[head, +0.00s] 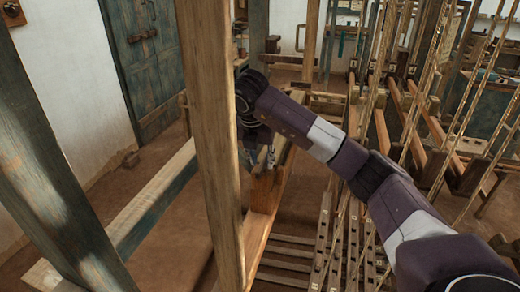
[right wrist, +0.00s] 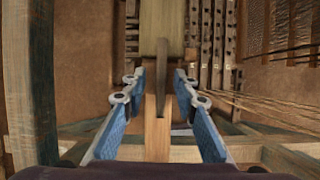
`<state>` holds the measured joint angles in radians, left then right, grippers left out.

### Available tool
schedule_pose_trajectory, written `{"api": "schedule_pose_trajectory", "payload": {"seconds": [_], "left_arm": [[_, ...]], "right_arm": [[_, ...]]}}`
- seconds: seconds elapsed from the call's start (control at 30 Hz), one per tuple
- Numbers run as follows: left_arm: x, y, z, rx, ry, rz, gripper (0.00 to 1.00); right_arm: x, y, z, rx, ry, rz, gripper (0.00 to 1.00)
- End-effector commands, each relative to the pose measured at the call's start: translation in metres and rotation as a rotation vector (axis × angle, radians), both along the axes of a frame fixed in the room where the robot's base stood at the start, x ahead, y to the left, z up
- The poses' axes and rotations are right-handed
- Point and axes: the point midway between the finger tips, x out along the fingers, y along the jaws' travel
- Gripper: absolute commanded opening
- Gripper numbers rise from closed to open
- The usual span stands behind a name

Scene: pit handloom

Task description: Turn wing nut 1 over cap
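My right arm reaches in from the right in the head view. Its gripper (head: 261,160) points down over a wooden beam with a block on it (head: 266,183), partly behind a post. In the right wrist view the two blue-padded fingers of my right gripper (right wrist: 162,88) stand apart. A thin, dark upright wooden piece (right wrist: 163,72), perhaps wing nut 1, shows between them, with gaps on both sides. A pale wooden block (right wrist: 162,22), perhaps the cap, lies above it in the picture. I cannot identify the wing nut in the head view. My left gripper is not in view.
A thick wooden post (head: 212,140) stands close in front of my right gripper's left side. Slatted treadles (head: 290,250) lie below to the right. Cords (right wrist: 250,105) run to the right of the fingers. Bare earthen floor (head: 175,245) shows at lower left.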

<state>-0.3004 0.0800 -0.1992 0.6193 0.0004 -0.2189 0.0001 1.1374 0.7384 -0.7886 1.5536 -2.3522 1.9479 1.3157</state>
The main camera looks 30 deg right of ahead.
Motion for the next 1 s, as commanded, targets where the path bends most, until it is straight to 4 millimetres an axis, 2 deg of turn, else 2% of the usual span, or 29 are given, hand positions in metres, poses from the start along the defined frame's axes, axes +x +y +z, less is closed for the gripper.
{"api": "schedule_pose_trajectory", "payload": {"seconds": [0.23,0.5,0.77,1.0], "left_arm": [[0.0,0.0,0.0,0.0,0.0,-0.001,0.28],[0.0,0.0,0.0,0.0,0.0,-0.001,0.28],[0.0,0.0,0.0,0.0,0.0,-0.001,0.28],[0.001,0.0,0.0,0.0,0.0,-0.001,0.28]], "right_arm": [[-0.01,0.011,0.042,-0.003,-0.007,0.0,0.27],[-0.019,0.022,0.078,-0.002,-0.007,-0.002,0.27],[-0.025,0.03,0.1,-0.001,-0.004,-0.001,0.27],[-0.027,0.032,0.105,0.0,-0.001,-0.002,0.27]]}}
